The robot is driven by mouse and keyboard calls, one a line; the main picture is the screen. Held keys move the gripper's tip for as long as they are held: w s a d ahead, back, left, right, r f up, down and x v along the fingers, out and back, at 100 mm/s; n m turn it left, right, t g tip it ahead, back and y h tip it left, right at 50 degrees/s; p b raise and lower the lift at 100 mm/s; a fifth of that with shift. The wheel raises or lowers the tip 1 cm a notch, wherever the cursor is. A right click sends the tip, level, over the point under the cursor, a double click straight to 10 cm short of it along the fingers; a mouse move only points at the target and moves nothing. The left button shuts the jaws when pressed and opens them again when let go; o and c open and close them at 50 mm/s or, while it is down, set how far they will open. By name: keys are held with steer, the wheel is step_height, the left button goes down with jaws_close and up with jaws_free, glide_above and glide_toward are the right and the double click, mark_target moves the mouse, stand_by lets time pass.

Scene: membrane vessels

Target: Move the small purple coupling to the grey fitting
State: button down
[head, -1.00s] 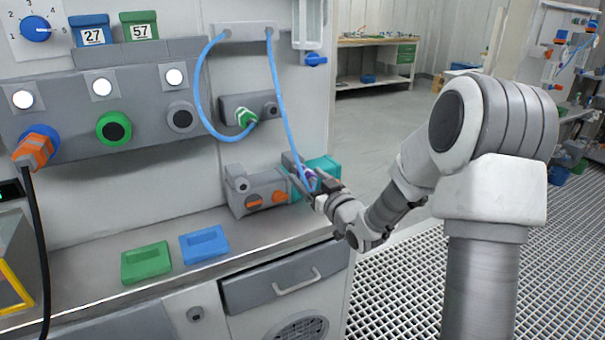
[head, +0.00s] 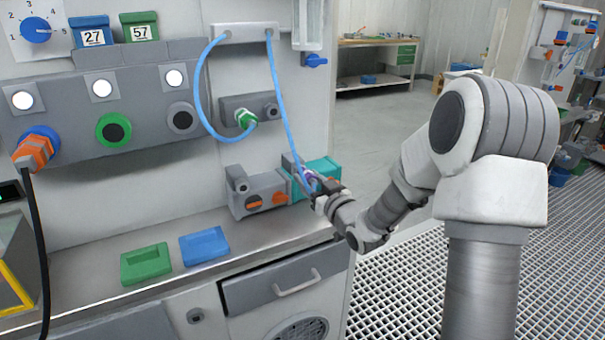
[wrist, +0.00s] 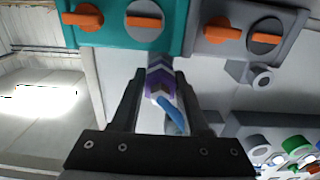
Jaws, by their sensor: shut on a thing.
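The small purple coupling (wrist: 160,84) is between the fingers of my gripper (wrist: 161,78) in the wrist view, with the blue hose (wrist: 174,117) running from it. In the head view my gripper (head: 314,183) is shut on the coupling in front of the teal block (head: 325,167). The grey block (head: 262,190) beside it carries a grey fitting (head: 240,186), also seen in the wrist view (wrist: 262,77), apart from the coupling.
The blue hose (head: 280,100) hangs from a wall bracket (head: 240,32). A second hose ends at a green connector (head: 245,118) on the wall panel. Green (head: 146,263) and blue (head: 204,245) trays lie on the bench.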

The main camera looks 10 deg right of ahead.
mark_target(314, 185)
steer(key=shift+b+v, duration=0.3)
steer(key=shift+v, duration=2.7)
